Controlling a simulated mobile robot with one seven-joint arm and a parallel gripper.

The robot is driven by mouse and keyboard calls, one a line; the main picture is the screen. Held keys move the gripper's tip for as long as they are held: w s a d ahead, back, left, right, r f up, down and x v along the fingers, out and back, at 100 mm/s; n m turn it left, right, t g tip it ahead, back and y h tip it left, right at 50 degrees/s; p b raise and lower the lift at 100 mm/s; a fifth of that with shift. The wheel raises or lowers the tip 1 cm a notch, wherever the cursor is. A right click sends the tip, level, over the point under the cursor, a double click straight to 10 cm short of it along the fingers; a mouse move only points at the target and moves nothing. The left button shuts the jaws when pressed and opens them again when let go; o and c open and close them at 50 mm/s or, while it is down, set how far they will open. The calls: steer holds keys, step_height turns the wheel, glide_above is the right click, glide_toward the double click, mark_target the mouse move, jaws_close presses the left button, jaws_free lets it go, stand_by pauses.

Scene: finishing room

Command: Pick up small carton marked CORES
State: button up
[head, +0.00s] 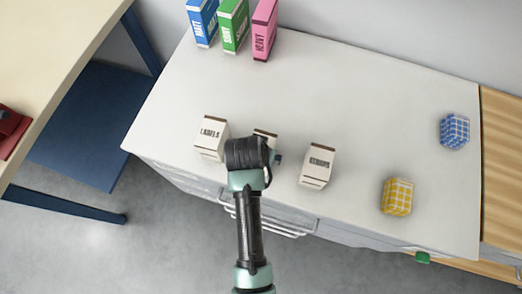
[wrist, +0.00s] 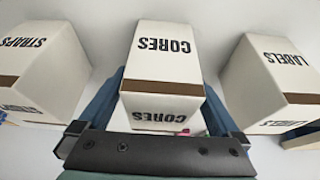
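The small white carton marked CORES (wrist: 162,50), with a brown band, stands in the middle of the wrist view. In the head view only a small part of this carton (head: 265,132) shows behind my arm. My gripper (wrist: 163,100) is at the carton, with one blue finger along each side of it. The fingers look spread, and I cannot tell whether either touches the carton. In the head view my gripper (head: 275,158) is mostly hidden under my wrist.
Cartons marked LABELS (head: 211,137) and STRAPS (head: 318,165) stand close on either side. A yellow checked block (head: 397,196) and a blue one (head: 454,130) are at right. Blue, green and pink boxes (head: 234,25) stand at the back. The table's middle is clear.

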steer(key=c, duration=1.4)
steer(key=shift+c, duration=0.2)
steer(key=shift+r, duration=0.15)
